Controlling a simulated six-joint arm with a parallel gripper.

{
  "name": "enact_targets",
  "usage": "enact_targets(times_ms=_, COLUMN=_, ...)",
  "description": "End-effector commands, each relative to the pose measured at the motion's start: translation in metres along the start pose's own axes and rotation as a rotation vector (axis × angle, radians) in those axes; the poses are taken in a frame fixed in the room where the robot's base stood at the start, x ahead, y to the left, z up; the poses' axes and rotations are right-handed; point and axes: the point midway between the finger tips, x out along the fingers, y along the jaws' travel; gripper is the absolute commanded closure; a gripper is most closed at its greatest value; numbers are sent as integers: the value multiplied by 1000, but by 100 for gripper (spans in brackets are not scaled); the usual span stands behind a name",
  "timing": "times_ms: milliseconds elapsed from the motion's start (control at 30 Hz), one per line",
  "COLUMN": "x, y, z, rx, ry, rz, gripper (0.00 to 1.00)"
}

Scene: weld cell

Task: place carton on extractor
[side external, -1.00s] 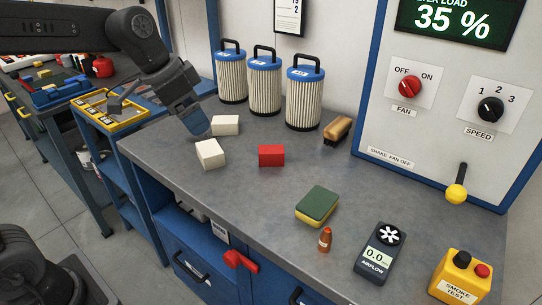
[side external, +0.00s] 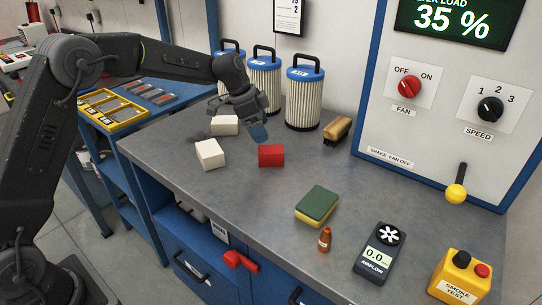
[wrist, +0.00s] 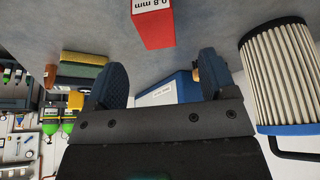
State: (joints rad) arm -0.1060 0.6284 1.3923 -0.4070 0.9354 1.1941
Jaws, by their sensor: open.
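A small red box (side external: 271,155), which looks like the carton, lies on the grey bench top (side external: 240,205). In the wrist view the red box (wrist: 153,25) shows at the top middle, marked "0.8 mm". My gripper (side external: 259,131) is above and just behind the box in the side view, apart from it. In the wrist view my gripper (wrist: 160,80) is open, with nothing between its fingers. The white control panel (side external: 445,135) with fan and speed knobs and a 35 % display may belong to the extractor; I cannot tell for certain.
Two white blocks (side external: 210,153) lie left of the red box. Tall filter cartridges (side external: 303,98) stand behind it, close to my gripper. A brush (side external: 337,131), a sponge (side external: 317,205), a small bottle (side external: 325,239) and an airflow meter (side external: 378,254) are to the right.

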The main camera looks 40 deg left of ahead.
Motion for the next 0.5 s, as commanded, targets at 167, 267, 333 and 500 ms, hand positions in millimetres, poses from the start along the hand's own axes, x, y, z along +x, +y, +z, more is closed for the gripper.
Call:
enact_targets(times_ms=167, x=27, y=1, z=0, rx=1, ry=-1, rz=2, gripper=22)
enact_targets(times_ms=267, x=33, y=1, z=0, rx=0, ry=-1, rz=0, gripper=22)
enact_targets(times_ms=333, x=37, y=1, z=0, rx=0, ry=-1, rz=0, gripper=22)
enact_targets(times_ms=500, x=60, y=4, z=-2, rx=0, ry=-2, rz=3, gripper=22)
